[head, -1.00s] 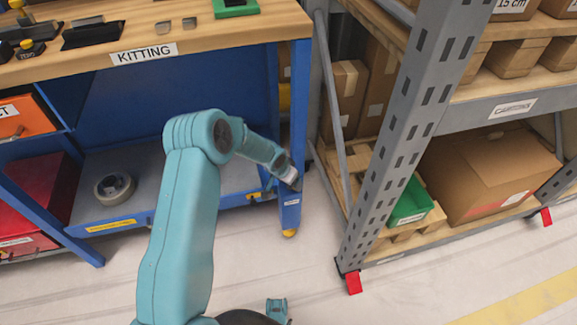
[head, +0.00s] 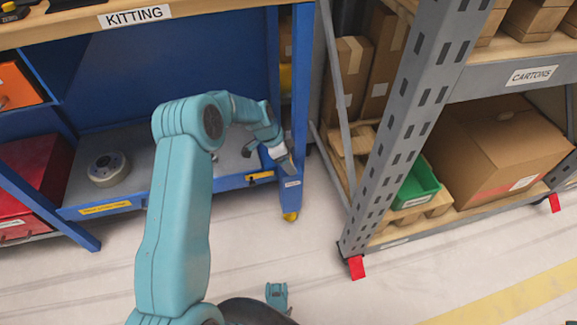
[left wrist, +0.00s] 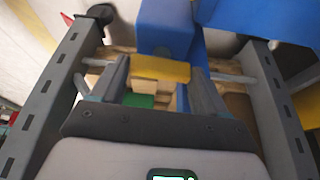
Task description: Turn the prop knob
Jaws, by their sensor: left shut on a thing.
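My teal left arm reaches to the blue leg (head: 299,110) of the kitting bench, and its left gripper (head: 287,163) is at the lower part of that leg. In the left wrist view the grey fingers of the gripper (left wrist: 160,78) stand on either side of a yellow piece (left wrist: 160,68), with a blue part (left wrist: 165,25) above it. The gripper is shut on this piece. I cannot tell whether it is the prop knob; no knob shows clearly in the head view, where my wrist covers part of the leg.
A grey slotted rack (head: 405,130) with cartons (head: 500,155) and a green bin (head: 415,184) stands close on the right. The bench's lower shelf holds a tape roll (head: 109,169). Pale floor (head: 200,245) is clear in front.

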